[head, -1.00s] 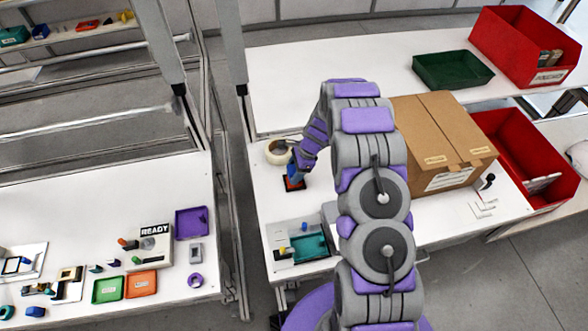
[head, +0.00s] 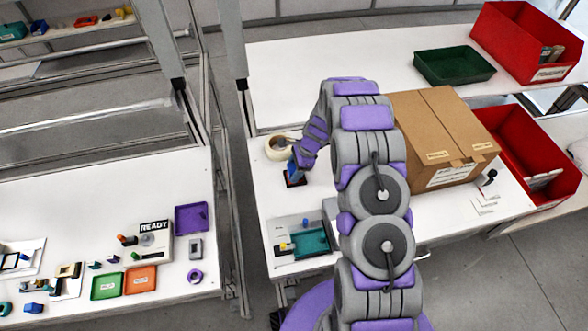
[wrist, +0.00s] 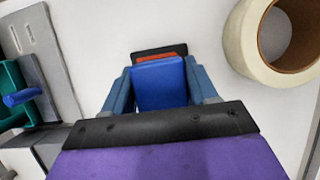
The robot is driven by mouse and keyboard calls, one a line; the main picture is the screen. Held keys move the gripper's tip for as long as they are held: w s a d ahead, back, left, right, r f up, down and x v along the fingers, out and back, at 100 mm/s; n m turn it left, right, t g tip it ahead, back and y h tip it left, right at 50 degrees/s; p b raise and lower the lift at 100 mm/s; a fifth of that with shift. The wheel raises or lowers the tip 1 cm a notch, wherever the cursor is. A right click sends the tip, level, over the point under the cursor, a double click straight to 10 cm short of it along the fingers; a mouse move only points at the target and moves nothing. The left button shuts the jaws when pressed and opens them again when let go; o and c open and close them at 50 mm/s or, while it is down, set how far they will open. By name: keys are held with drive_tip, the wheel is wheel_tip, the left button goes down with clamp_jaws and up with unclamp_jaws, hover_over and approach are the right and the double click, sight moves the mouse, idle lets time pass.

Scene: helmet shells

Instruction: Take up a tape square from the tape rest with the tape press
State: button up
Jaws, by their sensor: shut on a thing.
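The tape press is a blue block (wrist: 160,84) held between the two blue-grey fingers of my gripper (wrist: 160,88) in the wrist view. In the head view the blue press (head: 292,172) shows small below my wrist. The tape rest (wrist: 158,52), dark with an orange-red top, lies under and just beyond the press. In the head view the dark rest (head: 298,183) shows at the foot of the press. The press hides most of the rest, and I cannot tell whether they touch or whether a tape square is on the press.
A cream tape roll (head: 277,148) stands close behind the rest, at the right in the wrist view (wrist: 244,45). A grey tray with a teal bin (head: 311,243) is nearer me. A cardboard box (head: 440,130) stands right of my arm. Bare white table lies around the rest.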

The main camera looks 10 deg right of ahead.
sight(294, 167)
drive_tip(key=shift+f+p, duration=0.3)
drive_tip(key=shift+f, duration=0.15)
idle(2.1)
drive_tip(key=shift+r, duration=0.1)
wheel_tip(294, 167, up, 13)
drive_tip(key=p, duration=0.7)
idle(0.8)
